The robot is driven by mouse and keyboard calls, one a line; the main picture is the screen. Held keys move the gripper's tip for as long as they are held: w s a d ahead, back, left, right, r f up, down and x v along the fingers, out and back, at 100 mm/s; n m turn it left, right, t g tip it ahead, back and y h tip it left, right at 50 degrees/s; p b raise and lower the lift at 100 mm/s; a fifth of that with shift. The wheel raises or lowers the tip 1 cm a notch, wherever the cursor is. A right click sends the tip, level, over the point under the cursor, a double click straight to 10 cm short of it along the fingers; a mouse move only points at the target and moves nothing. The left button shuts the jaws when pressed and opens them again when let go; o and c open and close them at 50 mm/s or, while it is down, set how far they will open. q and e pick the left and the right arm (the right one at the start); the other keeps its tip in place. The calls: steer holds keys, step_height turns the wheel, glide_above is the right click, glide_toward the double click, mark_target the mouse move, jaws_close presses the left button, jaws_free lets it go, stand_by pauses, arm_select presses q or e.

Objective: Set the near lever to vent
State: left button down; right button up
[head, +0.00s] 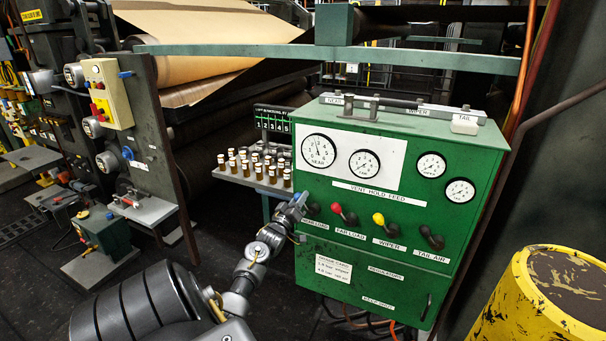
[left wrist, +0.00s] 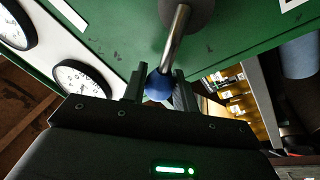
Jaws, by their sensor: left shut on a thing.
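The green control cabinet (head: 370,250) has a row of four levers under a "VENT HOLD FEED" label (head: 378,193). My left gripper (head: 298,203) is at the leftmost lever, above the "NEAR LOAD" label (head: 314,225). In the left wrist view its fingers sit either side of the blue knob (left wrist: 158,86) on a metal lever shaft (left wrist: 175,38); it is shut on this knob. In the head view the gripper mostly hides this lever. The red (head: 336,209), yellow (head: 378,219) and black (head: 436,242) knobs are clear to its right. My right gripper is not in view.
Gauges (head: 319,151) sit above the levers. A shelf with several small brown bottles (head: 259,172) stands left of the cabinet, close to my left gripper. A yellow drum (head: 535,300) stands at the front right. Dark floor lies at the lower left.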

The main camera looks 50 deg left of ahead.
arm_select(q)
steer(key=shift+s+a+f+n, duration=0.15)
steer(key=shift+f+n, duration=0.1)
steer(key=shift+n, duration=0.25)
steer(key=c, duration=1.1)
jaws_free()
steer(key=shift+a, duration=0.1)
steer(key=b+v, duration=0.2)
steer(key=v, duration=0.8)
steer(key=shift+s+d+f, duration=0.15)
steer(key=shift+s+d, duration=0.15)
